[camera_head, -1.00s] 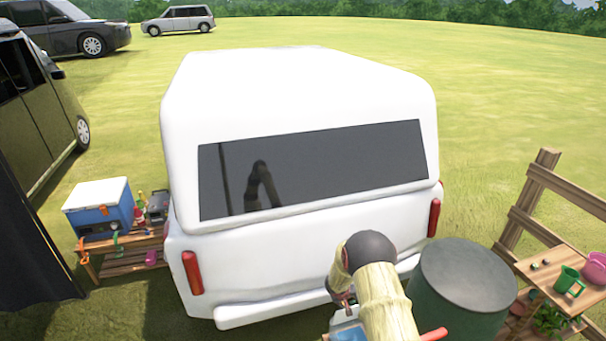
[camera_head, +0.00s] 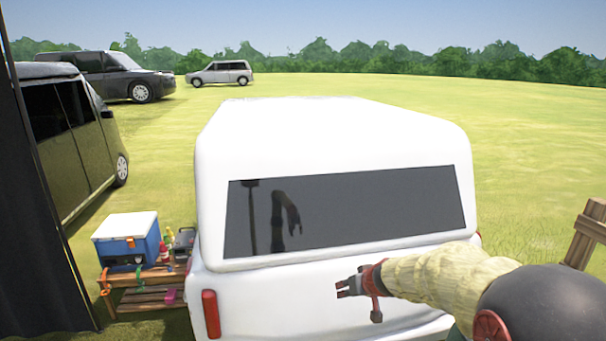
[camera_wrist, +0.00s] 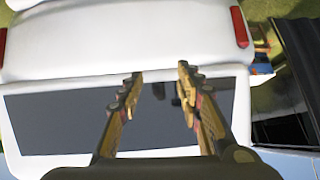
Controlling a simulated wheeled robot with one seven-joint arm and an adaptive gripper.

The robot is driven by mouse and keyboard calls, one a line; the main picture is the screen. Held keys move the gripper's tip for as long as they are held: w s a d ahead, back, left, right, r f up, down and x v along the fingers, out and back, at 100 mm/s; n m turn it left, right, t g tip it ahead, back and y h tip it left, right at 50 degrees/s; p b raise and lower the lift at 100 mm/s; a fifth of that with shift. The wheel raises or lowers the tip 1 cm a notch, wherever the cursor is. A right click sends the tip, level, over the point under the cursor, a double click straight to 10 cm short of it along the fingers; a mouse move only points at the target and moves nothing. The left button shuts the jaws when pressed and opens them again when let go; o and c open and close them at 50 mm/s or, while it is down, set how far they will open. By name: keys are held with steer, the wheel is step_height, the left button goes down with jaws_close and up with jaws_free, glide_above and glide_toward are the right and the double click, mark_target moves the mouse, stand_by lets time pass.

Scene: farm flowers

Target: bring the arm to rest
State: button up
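My gripper (camera_head: 348,287) is in front of the back of a white vehicle (camera_head: 325,130), with my arm reaching in from the lower right. The gripper points left in the head view. In the wrist view my gripper (camera_wrist: 160,75) has its two fingers apart, with nothing between them. Beyond the fingers, that view shows the vehicle's dark rear window and white body. I cannot tell the exact gap between gripper and vehicle.
A low wooden bench (camera_head: 150,275) carries a blue and white cooler (camera_head: 127,240) left of the vehicle. A dark curtain (camera_head: 40,220) hangs at the far left. A wooden fence post (camera_head: 587,235) stands at the right. Parked cars and open grass lie behind.

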steer(key=s+a+r+g+b, duration=0.1)
steer(key=s+r+b, duration=0.15)
steer(key=s, duration=0.75)
steer(key=s+a+r+b, duration=0.1)
steer(key=s+r, duration=0.3)
steer(key=s, duration=0.7)
steer(key=s+d+f+m+h+b, duration=0.1)
steer(key=s+d+f+b, duration=0.1)
steer(key=s, duration=0.8)
steer(key=s+d+f+m+g+h+b, duration=0.1)
steer(key=s+d, duration=0.4)
steer(key=s, duration=0.6)
steer(key=shift+s+f+g+b, duration=0.2)
steer(key=shift+f+g+b, duration=0.1)
steer(key=shift+f+b, duration=0.4)
steer(key=shift+c, duration=0.6)
